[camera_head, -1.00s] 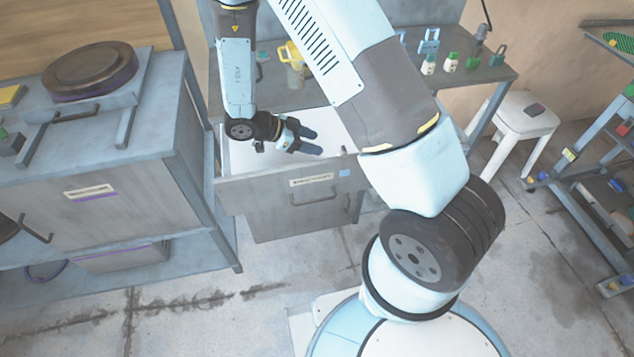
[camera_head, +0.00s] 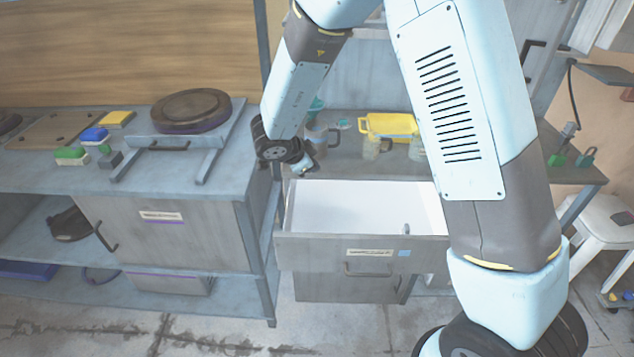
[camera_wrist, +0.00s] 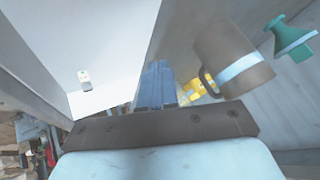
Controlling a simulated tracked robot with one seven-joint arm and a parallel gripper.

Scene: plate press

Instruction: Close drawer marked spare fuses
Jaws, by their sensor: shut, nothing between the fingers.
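The drawer (camera_head: 300,248) stands pulled out under the workbench, its white inside showing. Its front carries a pale label (camera_head: 370,252), too small to read, a blue square and a bar handle (camera_head: 368,271). A small object (camera_head: 406,229) lies inside near the front. My gripper (camera_head: 309,167) is at the drawer's back left corner, by the bench edge; its fingertips are hard to make out there. In the wrist view its blue fingers (camera_wrist: 157,82) are together and empty, beside the white drawer interior (camera_wrist: 80,35). Contact with the drawer cannot be told.
A brown mug with a pale band (camera_wrist: 235,60) and a green item (camera_wrist: 290,38) are close right of the fingers. A yellow bin (camera_head: 390,124) stands on the bench. The left bench (camera_head: 225,180) holds a round plate press (camera_head: 192,108). My arm covers the drawer's right end.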

